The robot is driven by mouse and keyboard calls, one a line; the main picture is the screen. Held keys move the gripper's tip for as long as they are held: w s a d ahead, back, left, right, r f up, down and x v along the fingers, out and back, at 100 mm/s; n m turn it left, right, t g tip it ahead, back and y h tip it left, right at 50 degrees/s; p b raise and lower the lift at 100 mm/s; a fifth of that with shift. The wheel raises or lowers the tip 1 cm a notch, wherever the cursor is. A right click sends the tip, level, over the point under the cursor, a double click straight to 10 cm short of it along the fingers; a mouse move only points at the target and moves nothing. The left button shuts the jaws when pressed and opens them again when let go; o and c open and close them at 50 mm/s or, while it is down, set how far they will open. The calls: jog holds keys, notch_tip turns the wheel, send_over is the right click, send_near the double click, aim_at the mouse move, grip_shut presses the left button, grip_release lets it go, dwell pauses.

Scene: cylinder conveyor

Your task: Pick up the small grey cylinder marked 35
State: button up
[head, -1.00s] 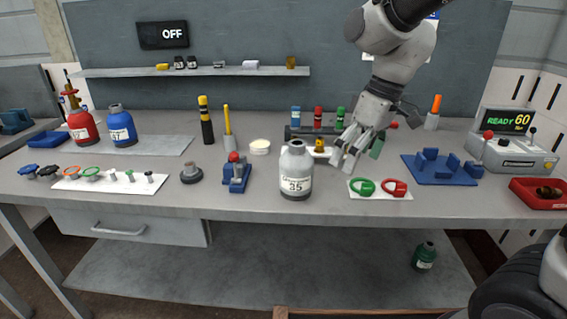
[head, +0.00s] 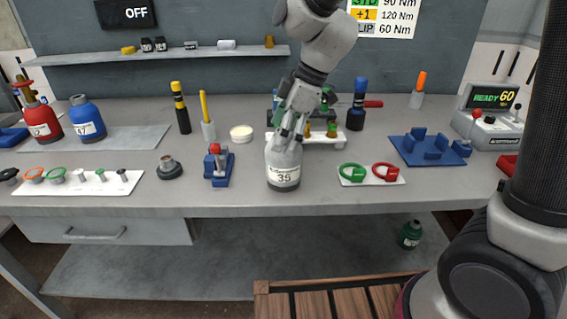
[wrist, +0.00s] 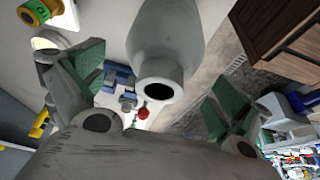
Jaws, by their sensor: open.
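The small grey cylinder marked 35 (head: 284,174) stands upright near the front edge of the bench, with a white label on its lower body. In the head view my gripper (head: 291,132) is right above its top and hides its neck. In the wrist view the cylinder (wrist: 167,40) lies between my two spread, green-padded fingers (wrist: 150,95), with its dark open mouth towards the camera. The gripper is open, and I see a gap between each finger and the cylinder.
To the left stand a blue clamp tool (head: 218,168) and a dark round fitting (head: 169,167). To the right lies a white card with green and red rings (head: 370,174). A white rack (head: 340,138) stands close behind. A wooden crate (head: 330,290) is in front, below.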

jog(key=x, duration=0.3)
jog(key=shift+f, duration=0.2)
jog(key=c, duration=1.5)
jog(key=shift+r, duration=0.1)
jog(key=shift+c, duration=1.2)
jog(key=shift+r, duration=0.1)
